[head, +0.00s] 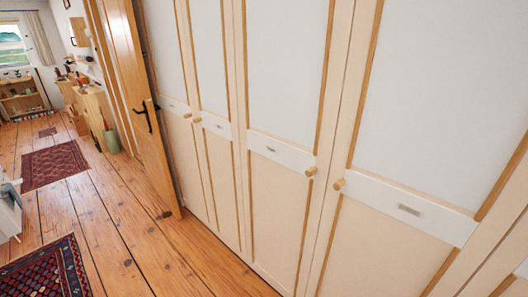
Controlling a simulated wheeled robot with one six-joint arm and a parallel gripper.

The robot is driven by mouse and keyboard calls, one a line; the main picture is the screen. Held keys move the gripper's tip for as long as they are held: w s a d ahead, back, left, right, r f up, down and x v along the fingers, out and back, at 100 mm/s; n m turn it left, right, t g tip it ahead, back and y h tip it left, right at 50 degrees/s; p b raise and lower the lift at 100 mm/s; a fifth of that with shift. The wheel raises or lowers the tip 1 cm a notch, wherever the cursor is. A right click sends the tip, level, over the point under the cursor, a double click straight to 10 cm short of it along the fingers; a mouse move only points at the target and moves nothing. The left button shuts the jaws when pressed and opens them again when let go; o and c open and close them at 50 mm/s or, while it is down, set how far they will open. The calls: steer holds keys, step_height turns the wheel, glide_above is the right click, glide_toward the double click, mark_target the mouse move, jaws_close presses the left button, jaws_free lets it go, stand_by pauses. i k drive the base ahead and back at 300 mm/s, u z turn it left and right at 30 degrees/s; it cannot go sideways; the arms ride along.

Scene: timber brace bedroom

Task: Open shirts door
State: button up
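A row of tall wardrobe doors with white upper panels and cream lower panels runs across the middle and right of the head view. All of them look shut. The nearest large door (432,95) has a round wooden knob (339,184) on its left edge and a small label plate (409,210). The door to its left (285,75) has a knob (311,171) on its right edge and a label plate (271,149). Two narrower-looking doors farther left have knobs close together. The label text is too small to read, so I cannot tell which is the shirts door. My gripper is not in view.
A wooden room door (130,75) with a dark handle stands open left of the wardrobe. Plank floor (125,225) is free in front. Patterned rugs (55,165) lie at left. A white object (8,212) cuts in at the left edge. Low wooden furniture stands farther back.

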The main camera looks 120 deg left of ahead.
mark_target(292, 56)
steer(key=u, duration=3.7)
steer(key=k, duration=0.35)
steer(key=u, duration=0.85)
steer(key=i, duration=1.15)
steer(key=z, duration=0.4)
